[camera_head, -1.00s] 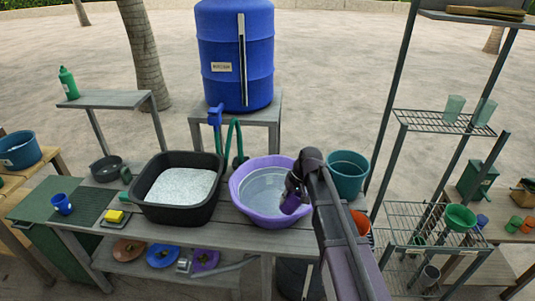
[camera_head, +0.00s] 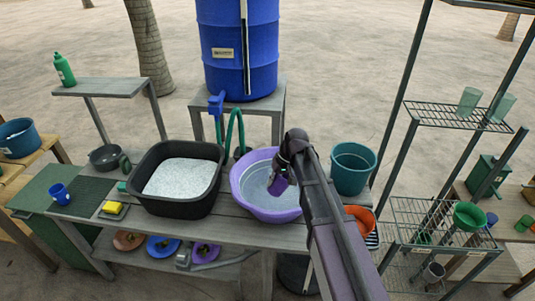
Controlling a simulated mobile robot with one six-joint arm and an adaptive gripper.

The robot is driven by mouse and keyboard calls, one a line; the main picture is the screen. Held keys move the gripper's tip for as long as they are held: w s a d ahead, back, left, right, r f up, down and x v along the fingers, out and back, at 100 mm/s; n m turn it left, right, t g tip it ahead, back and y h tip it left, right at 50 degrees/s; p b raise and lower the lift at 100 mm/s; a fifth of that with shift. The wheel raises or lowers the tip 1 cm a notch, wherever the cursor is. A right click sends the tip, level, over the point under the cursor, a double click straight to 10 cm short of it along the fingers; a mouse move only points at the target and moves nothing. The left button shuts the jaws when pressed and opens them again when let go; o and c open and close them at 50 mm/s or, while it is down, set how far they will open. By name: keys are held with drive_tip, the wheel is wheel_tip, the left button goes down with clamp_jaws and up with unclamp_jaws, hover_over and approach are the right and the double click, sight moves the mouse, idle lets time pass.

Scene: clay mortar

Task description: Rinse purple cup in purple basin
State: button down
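The purple basin (camera_head: 242,198) stands on the grey table, right of a black tub, with clear or greyish liquid inside. The purple cup (camera_head: 278,186) is at the end of my arm, over or in the right part of the basin. My gripper (camera_head: 284,168) is at the cup, but its fingers are dark and too small to make out. My arm reaches in from the lower right and hides the basin's right rim. I cannot tell whether the cup touches the liquid.
A black tub (camera_head: 148,198) of white foam or grains stands left of the basin. A teal bucket (camera_head: 352,176) and an orange container (camera_head: 360,217) stand close on the right. A blue barrel (camera_head: 238,65) with a green hose stands behind. A yellow sponge (camera_head: 112,207) lies at left.

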drive_tip(key=shift+w, duration=0.1)
drive_tip(key=w+a+r+n+t+h+p, duration=0.2)
drive_tip(key=w+n, duration=0.5)
drive_tip(key=w, duration=0.4)
drive_tip(key=a+r+h+p, duration=0.1)
drive_tip(key=h+p, duration=0.1)
drive_tip(key=h, duration=0.1)
drive_tip(key=shift+p, duration=0.35)
drive_tip(key=shift+s, duration=0.1)
